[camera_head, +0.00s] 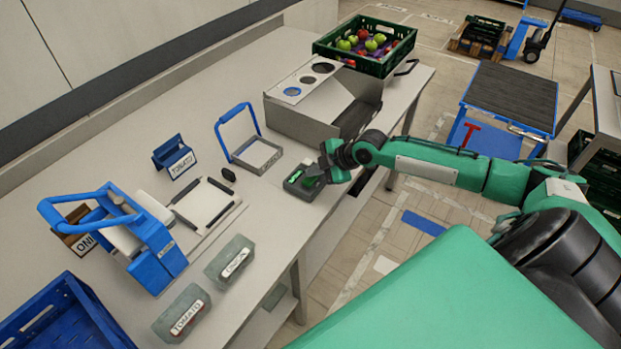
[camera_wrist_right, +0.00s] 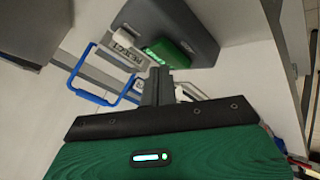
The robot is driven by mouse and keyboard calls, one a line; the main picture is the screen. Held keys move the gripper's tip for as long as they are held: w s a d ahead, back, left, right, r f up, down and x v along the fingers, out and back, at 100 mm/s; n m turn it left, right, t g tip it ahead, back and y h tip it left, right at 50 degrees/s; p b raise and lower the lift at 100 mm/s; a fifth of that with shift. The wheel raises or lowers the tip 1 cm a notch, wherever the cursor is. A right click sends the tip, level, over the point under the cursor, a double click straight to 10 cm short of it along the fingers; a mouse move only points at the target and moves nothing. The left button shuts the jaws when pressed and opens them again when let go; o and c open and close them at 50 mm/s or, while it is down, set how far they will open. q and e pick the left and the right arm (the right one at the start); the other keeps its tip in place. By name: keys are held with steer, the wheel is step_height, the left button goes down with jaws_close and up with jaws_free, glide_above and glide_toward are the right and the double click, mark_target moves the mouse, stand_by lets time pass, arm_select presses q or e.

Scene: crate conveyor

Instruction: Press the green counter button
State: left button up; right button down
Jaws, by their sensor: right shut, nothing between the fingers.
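The counter is a small dark grey box (camera_head: 297,190) on the bench near its front edge; it also shows at the top of the right wrist view (camera_wrist_right: 190,20). Its green button (camera_wrist_right: 168,52) sticks out of the box; in the head view my gripper partly hides the box's right side. My right gripper (camera_head: 324,170) is shut and empty, right over the counter's right side. In the right wrist view its fingertips (camera_wrist_right: 158,74) appear just short of the green button; I cannot tell whether they touch it. My left gripper is not in view.
A blue-handled frame (camera_head: 252,150) stands behind the counter. A grey open box (camera_head: 305,122) and a green crate of fruit (camera_head: 338,60) stand farther back. A blue-handled device (camera_head: 155,255), grey labelled blocks (camera_head: 230,258) and a blue crate (camera_head: 75,318) are at the left.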

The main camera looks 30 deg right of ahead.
mark_target(315, 179)
steer(key=shift+f+b, duration=0.3)
steer(key=shift+f, duration=0.25)
stand_by(0.7)
steer(key=shift+r, duration=0.15)
steer(key=shift+r+p, duration=0.7)
steer(key=shift+r, duration=0.1)
steer(key=shift+r+p, duration=1.9)
steer(key=shift+r, duration=0.65)
steer(key=shift+f, duration=0.1)
